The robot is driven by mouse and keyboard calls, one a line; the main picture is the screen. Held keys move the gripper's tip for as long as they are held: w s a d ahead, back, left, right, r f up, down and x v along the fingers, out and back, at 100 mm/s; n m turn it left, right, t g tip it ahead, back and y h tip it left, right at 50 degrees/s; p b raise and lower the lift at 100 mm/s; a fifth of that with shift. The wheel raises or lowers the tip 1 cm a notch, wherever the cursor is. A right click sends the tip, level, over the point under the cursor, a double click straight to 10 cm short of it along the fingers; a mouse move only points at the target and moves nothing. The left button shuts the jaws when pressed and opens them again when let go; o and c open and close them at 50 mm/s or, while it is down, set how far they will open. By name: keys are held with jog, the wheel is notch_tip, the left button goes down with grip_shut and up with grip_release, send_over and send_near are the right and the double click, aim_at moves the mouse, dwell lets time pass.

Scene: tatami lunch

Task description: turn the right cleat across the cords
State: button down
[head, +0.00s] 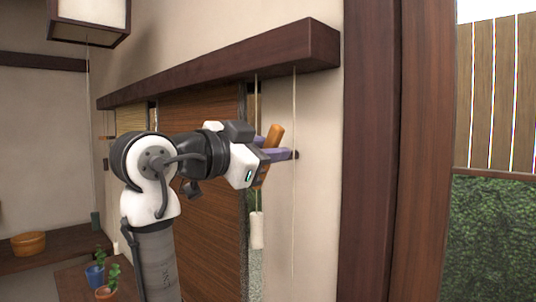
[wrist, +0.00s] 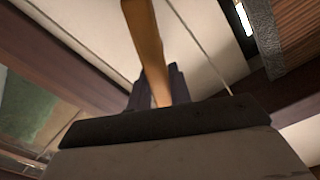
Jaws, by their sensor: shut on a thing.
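The right cleat is an orange-brown wooden bar (head: 274,133) on the wall, below the right end of the dark beam. It stands steeply, its top leaning a little right. My gripper (head: 278,155) is shut on it, with purple-grey fingers around its middle. In the wrist view the cleat (wrist: 146,45) runs down between my fingers (wrist: 160,92), its lower part hidden by my gripper's body. One pale cord (head: 256,92) hangs behind my gripper down to a white pull (head: 256,230). Another cord (head: 294,112) hangs just right of the cleat and passes by my fingertips; contact is unclear.
The dark beam (head: 220,62) runs above my arm, with brown slatted blinds (head: 205,185) below it. A dark post (head: 372,150) stands to the right. Small potted plants (head: 107,285) are at lower left. A lantern (head: 90,15) hangs at upper left.

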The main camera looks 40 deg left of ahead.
jog(key=m, duration=0.2)
jog(key=m+b, duration=0.1)
jog(key=m, duration=0.1)
jog(key=f+m+b, duration=0.1)
jog(key=m, duration=0.1)
jog(key=shift+d+m, duration=0.3)
jog(key=shift+d, duration=0.05)
jog(key=m, duration=0.3)
jog(key=m+b, duration=0.1)
jog(key=m, duration=0.1)
jog(key=shift+d+f+m, duration=0.1)
jog(key=shift+f+m, duration=0.2)
jog(key=c, duration=1.3)
grip_release()
jog(key=shift+s, duration=0.15)
jog(key=s+b, duration=0.1)
jog(key=s, duration=0.3)
jog(key=s+b, duration=0.1)
jog(key=s, duration=0.4)
jog(key=s+a+b, duration=0.1)
jog(key=s+b, duration=0.1)
jog(key=s, duration=0.2)
jog(key=shift+s, duration=0.3)
